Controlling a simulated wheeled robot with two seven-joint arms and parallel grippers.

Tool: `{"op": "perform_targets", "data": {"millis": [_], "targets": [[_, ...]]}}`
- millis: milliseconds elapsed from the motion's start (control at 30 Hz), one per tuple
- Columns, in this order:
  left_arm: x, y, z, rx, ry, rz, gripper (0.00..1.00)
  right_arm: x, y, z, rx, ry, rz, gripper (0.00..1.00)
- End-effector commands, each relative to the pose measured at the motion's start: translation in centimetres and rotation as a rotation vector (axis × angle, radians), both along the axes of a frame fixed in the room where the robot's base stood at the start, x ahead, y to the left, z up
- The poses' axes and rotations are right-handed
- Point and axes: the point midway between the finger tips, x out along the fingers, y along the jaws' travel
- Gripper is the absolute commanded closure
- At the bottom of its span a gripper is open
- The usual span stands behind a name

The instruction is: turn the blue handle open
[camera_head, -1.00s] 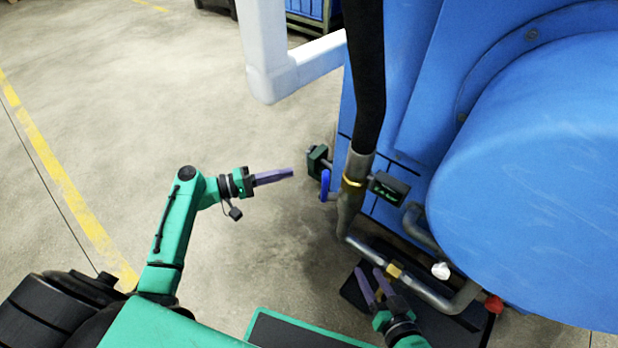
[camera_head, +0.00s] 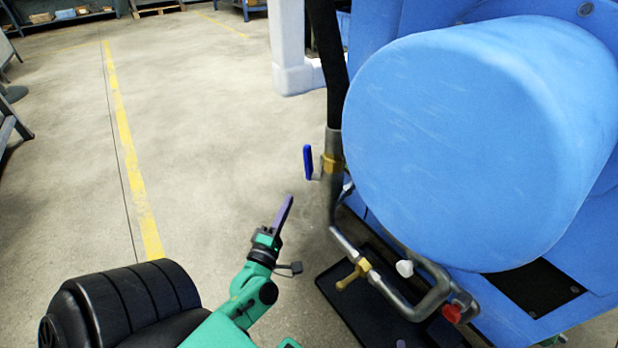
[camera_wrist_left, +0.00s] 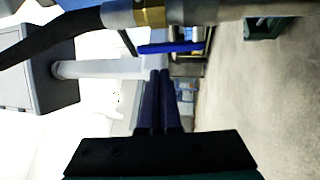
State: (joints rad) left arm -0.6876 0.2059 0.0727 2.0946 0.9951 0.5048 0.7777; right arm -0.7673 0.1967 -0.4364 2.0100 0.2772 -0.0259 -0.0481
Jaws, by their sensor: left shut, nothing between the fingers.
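The blue handle (camera_head: 307,162) hangs upright on the left side of a grey vertical pipe with a brass collar (camera_head: 333,163). My left gripper (camera_head: 289,198) is shut and empty, below and left of the handle, its fingers pointing up toward it and apart from it. In the left wrist view the handle (camera_wrist_left: 170,47) lies sideways as a blue bar below the brass collar, just beyond my shut fingertips (camera_wrist_left: 160,72). Of my right gripper, at most a small tip shows at the bottom edge of the head view; its jaws cannot be made out.
A large blue machine drum (camera_head: 470,140) fills the right. A black hose (camera_head: 325,70) runs up from the pipe. Below are a brass valve (camera_head: 353,274), a white knob (camera_head: 404,268) and a red knob (camera_head: 452,312). Open concrete floor (camera_head: 220,130) lies to the left.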

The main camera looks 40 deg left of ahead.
Motion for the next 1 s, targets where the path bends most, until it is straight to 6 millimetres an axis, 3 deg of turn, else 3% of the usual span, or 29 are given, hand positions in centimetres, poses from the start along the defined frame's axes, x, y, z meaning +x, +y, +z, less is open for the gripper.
{"op": "perform_targets", "data": {"millis": [300,500,1000], "targets": [[6.6,2.2,1.4,-0.001,-0.004,0.002,1.00,0.1,-0.2,-0.5,0.001,-0.009,-0.007,0.50],[9.8,3.2,2.0,-0.001,0.000,0.001,1.00,0.1,-0.4,-0.7,-0.003,-0.009,-0.006,0.50],[11.1,3.6,2.6,0.000,0.002,-0.001,1.00,0.0,-0.5,-0.4,-0.007,-0.004,-0.005,0.50]]}}
